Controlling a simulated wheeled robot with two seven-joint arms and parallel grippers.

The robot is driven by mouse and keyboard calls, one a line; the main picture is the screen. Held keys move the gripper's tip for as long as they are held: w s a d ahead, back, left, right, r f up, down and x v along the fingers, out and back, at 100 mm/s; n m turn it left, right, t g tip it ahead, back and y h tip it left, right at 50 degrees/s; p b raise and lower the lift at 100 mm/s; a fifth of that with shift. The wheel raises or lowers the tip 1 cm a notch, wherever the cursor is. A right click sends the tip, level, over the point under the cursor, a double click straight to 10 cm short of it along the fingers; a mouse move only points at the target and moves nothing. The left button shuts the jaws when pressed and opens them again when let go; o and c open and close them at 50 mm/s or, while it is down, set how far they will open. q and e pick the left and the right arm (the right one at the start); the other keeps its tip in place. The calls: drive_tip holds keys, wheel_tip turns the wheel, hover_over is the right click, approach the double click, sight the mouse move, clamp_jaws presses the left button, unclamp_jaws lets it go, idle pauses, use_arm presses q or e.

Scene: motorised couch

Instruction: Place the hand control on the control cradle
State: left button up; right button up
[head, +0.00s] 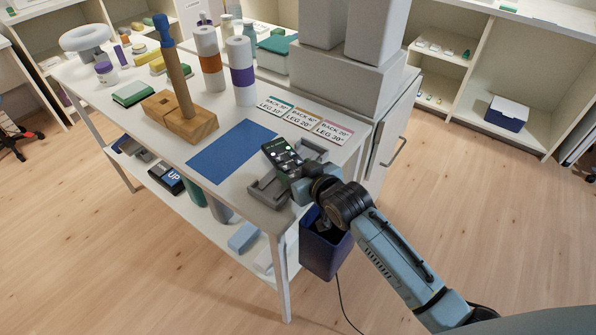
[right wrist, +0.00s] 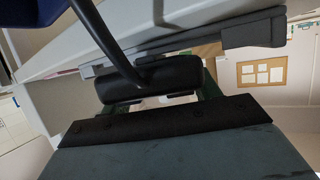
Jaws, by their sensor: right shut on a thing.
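The hand control (head: 283,158) is a dark handset with light buttons and a small green display. It is tilted over the grey control cradle (head: 266,193) near the table's right front corner. My right gripper (head: 301,177) is shut on its near end. In the right wrist view the handset's dark end (right wrist: 152,82) sits between the fingers, with a thick dark cable (right wrist: 100,30) coming from it. Whether the handset touches the cradle I cannot tell; the gripper and handset hide part of the cradle. My left gripper is not in view.
A blue mat (head: 231,150) lies left of the cradle. Label cards (head: 303,118) lie behind it, and grey boxes (head: 345,80) stand beyond. A wooden block with a post (head: 180,115) stands left. A dark blue bin (head: 325,250) is below the table's right edge.

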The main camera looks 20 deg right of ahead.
drive_tip(key=shift+r, duration=0.1)
drive_tip(key=o, duration=1.1)
drive_tip(key=shift+s, duration=0.15)
drive_tip(key=p+v, duration=0.2)
drive_tip(key=v, duration=0.9)
drive_tip(key=shift+s+d+r, duration=0.15)
drive_tip(key=shift+s, duration=0.15)
